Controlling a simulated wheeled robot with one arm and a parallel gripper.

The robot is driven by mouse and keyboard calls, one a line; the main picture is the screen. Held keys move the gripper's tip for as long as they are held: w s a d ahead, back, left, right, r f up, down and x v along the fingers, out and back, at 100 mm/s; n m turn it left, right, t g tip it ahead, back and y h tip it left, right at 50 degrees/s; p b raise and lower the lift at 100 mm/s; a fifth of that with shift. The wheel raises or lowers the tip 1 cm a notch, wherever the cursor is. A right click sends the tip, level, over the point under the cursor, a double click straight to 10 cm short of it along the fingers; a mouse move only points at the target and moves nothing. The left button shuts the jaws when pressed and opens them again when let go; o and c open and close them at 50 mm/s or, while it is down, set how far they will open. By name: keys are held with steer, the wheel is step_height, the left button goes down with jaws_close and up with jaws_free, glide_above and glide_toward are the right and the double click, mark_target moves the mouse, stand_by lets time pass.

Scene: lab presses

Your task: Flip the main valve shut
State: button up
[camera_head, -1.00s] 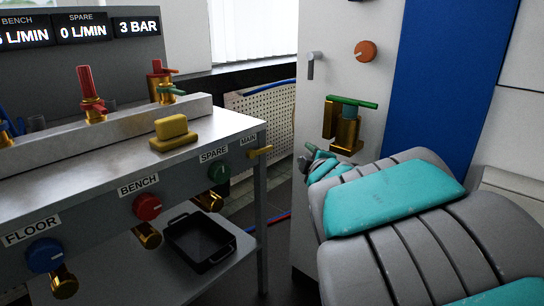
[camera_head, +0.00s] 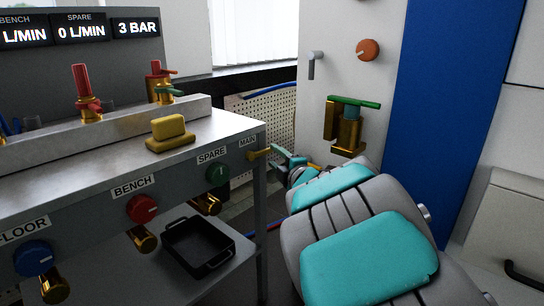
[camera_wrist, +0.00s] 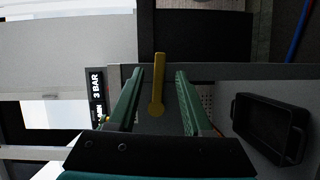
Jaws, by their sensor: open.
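The main valve shows as a small yellow handle (camera_head: 259,154) at the right end of the bench front, beside the MAIN label (camera_head: 247,141). In the wrist view the yellow handle (camera_wrist: 157,85) lies lengthwise between my two green fingers. My gripper (camera_head: 281,157) is open, with its fingertips just to the right of the handle in the head view. In the wrist view my gripper (camera_wrist: 159,72) has a gap on each side of the handle. I see no contact. The 3 BAR display (camera_head: 137,28) is lit above the bench.
A green knob (camera_head: 217,174), a red knob (camera_head: 143,209) and a blue knob (camera_head: 34,258) line the bench front. A black tray (camera_head: 197,248) sits on the lower shelf. A yellow block (camera_head: 169,133) lies on the bench top. A cabinet with a green-handled valve (camera_head: 347,124) stands behind my arm.

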steer(key=shift+x, duration=1.35)
jaws_close()
stand_by(0.4)
